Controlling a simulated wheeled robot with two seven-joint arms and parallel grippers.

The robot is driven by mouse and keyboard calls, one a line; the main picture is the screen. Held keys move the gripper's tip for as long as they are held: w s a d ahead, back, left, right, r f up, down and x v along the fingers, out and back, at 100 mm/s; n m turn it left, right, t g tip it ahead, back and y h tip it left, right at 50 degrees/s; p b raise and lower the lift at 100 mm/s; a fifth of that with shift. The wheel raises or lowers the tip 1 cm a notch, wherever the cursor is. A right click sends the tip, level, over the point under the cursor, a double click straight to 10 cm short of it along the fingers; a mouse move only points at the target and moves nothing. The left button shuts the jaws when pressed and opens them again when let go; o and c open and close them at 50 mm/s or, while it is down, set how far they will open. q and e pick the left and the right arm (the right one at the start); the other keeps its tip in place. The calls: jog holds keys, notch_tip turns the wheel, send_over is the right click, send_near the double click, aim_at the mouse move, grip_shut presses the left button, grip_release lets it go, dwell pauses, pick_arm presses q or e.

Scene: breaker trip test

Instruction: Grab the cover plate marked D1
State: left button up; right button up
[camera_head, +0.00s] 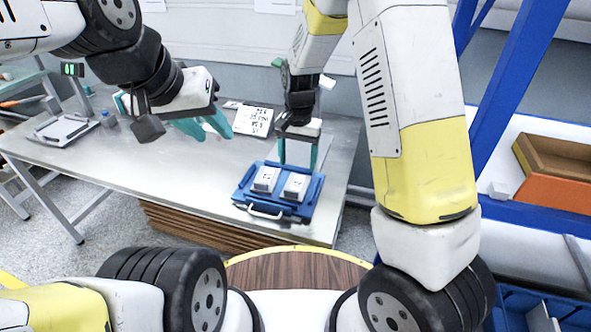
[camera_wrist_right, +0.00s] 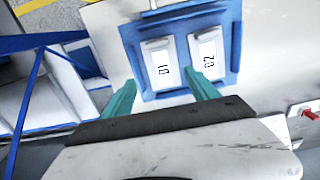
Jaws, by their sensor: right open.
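The D1 cover plate (camera_wrist_right: 162,66), a pale block with a dark label, lies in the blue tray beside the D2 plate (camera_wrist_right: 207,57). In the head view D1 appears to be the right-hand plate (camera_head: 296,187), but its label is unreadable there. My right gripper (camera_head: 298,160) is open and empty, pointing down at the tray's far side. In the wrist view its teal fingers (camera_wrist_right: 163,87) stand apart near D1's lower end; I cannot tell their height above it. My left gripper (camera_head: 208,130) is over the table to the left, with its fingers apart and empty.
The blue tray (camera_head: 240,196) has a white handle and stands near the table's (camera_head: 200,175) front right corner. A blue post (camera_head: 515,75) and an orange-fronted bin (camera_head: 550,187) are at the right. The table's middle is clear.

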aim_at(296, 188)
jog(key=shift+w+a+f, duration=0.15)
jog(key=shift+f, duration=0.75)
notch_tip(296, 188, down, 7)
jog(key=shift+a+f, duration=0.1)
jog(key=shift+c, duration=0.4)
jog(key=c, duration=0.9)
jog(key=shift+c, duration=0.2)
